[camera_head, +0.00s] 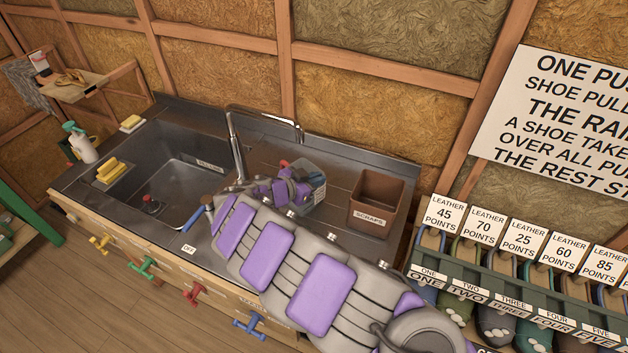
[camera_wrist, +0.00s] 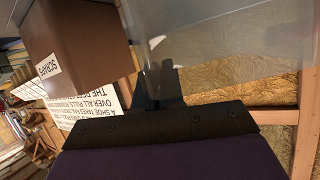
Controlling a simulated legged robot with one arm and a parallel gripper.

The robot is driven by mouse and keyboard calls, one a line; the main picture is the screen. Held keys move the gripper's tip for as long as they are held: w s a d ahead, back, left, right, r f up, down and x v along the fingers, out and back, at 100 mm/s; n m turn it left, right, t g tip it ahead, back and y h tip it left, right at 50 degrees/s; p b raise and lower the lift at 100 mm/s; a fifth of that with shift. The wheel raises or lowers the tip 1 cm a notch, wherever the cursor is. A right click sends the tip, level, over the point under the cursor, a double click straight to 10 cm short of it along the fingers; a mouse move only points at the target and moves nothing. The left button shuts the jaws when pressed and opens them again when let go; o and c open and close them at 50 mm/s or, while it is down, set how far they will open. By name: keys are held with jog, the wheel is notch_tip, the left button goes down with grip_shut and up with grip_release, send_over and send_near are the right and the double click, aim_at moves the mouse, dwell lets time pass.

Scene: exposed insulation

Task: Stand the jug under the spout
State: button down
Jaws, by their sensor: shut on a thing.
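The jug (camera_head: 316,179) is a clear, see-through container on or just above the steel drainboard, right of the sink. It fills the upper part of the wrist view (camera_wrist: 225,45). My gripper (camera_head: 296,184) is shut on the jug at its near left side; its dark fingers (camera_wrist: 160,88) meet the clear wall in the wrist view. The spout (camera_head: 299,132) is the end of a tall chrome tap, curving right above the jug in the picture. Its exact alignment over the jug's mouth cannot be told. My arm hides part of the jug and its base.
A brown scraps bin (camera_head: 376,200) stands close to the right of the jug. The sink (camera_head: 175,180) lies left, with a blue-handled lever (camera_head: 195,218) by its front edge. Yellow sponges (camera_head: 112,171) lie at the left. A shoe rack (camera_head: 510,285) stands at the right.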

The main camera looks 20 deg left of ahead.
jog(key=c, duration=1.2)
grip_release()
jog(key=shift+a, duration=0.2)
jog(key=shift+c, duration=0.2)
jog(key=shift+d, duration=0.1)
jog(key=shift+d+r, duration=0.1)
jog(key=shift+d, duration=0.05)
jog(key=shift+s+r, duration=0.2)
jog(key=p+v, duration=0.1)
jog(key=v, duration=1)
jog(key=shift+s+a+p, duration=0.25)
jog(key=shift+a+p, duration=0.1)
jog(key=shift+p, duration=0.05)
